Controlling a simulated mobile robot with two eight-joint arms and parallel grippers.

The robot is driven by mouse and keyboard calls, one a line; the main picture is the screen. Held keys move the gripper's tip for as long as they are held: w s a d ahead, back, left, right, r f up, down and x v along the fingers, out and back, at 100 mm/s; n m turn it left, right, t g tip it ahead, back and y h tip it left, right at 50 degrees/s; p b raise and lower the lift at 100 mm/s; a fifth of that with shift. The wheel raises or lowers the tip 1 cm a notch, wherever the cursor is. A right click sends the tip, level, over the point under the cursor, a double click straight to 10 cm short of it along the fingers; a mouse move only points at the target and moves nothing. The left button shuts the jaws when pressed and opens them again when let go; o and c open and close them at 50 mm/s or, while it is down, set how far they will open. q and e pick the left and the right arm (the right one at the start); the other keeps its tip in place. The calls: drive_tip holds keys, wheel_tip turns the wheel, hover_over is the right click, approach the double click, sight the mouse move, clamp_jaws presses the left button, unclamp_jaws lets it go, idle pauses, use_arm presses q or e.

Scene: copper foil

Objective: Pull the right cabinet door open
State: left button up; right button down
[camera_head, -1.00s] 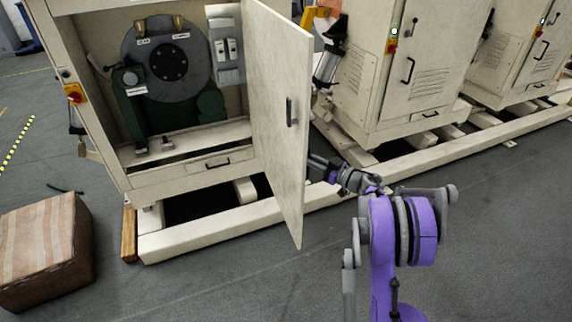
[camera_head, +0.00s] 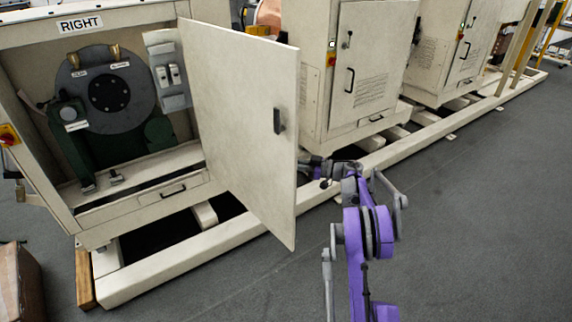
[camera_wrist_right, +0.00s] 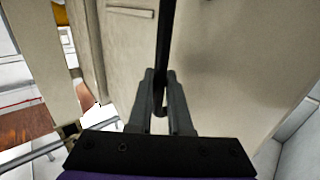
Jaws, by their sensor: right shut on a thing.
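The cabinet labelled RIGHT (camera_head: 40,80) stands at the left in the head view, its inside exposed. Its beige door (camera_head: 235,110) stands wide open, hinged at the cabinet's right side, with its inner face showing. A dark latch piece (camera_head: 279,120) sits near the free edge. My right arm reaches behind this edge, where the door hides the fingertips. In the right wrist view, my right gripper (camera_wrist_right: 161,92) is shut on a dark bar handle (camera_wrist_right: 163,40) in front of the beige door panel (camera_wrist_right: 215,65). My left gripper is not in view.
A closed beige cabinet (camera_head: 365,60) stands beyond the door, with another farther right. A low beige rail (camera_head: 190,262) runs along the cabinets' base. A brown box (camera_head: 18,285) sits at the lower left. The grey floor (camera_head: 470,220) at the right is clear.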

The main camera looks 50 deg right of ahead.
drive_tip(key=c, duration=0.8)
unclamp_jaws()
drive_tip(key=shift+w, duration=0.1)
drive_tip(key=shift+c, duration=0.2)
drive_tip(key=v, duration=1)
drive_tip(key=shift+s+p, duration=0.4)
drive_tip(key=shift+d, duration=0.2)
